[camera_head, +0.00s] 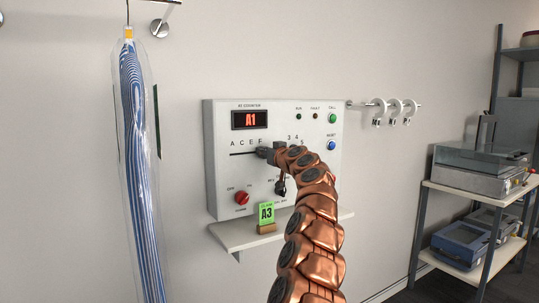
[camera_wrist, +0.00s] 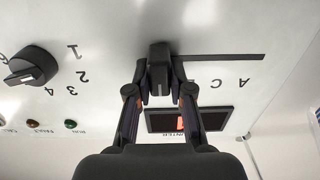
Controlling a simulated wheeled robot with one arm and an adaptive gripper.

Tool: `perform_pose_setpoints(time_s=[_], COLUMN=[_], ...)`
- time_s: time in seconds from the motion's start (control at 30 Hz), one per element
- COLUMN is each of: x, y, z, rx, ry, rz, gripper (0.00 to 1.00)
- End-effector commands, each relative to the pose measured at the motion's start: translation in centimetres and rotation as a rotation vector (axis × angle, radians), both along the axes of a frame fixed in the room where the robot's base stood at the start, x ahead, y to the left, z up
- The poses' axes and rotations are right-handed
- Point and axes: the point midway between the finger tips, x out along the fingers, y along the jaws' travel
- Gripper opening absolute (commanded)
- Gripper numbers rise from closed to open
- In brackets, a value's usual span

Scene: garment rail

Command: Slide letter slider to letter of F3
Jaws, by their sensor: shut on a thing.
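The letter slider (camera_wrist: 158,58) is a dark block on a black slot. It shows between my fingers in the wrist view, where the panel appears upside down. My gripper (camera_wrist: 159,78) is shut on it; in the head view my gripper (camera_head: 264,154) is at the slot's right part, near the letter F. The slot (camera_head: 241,154) runs left under A, C, E and F. Exact alignment with a letter is hidden by my fingers. The display (camera_head: 250,120) reads A1.
A red knob (camera_head: 242,198) sits low on the panel. A green card (camera_head: 266,213) reading A3 stands on the shelf (camera_head: 232,236) below. A bagged striped garment (camera_head: 140,160) hangs at left. Hooks with rings (camera_head: 395,106) and a shelf rack (camera_head: 480,185) are at right.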

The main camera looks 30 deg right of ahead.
Motion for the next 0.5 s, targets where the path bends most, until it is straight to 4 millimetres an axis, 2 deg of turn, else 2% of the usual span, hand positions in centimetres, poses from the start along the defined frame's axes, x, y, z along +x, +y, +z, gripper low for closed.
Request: perform_pose_setpoints(time_s=[0.2, 0.5], x=[0.39, 0.3], y=[0.67, 0.49], z=[0.22, 0.33], rx=[-0.003, -0.003], ry=[-0.004, -0.006], rz=[0.016, 0.013], gripper=[0.0, 0.0])
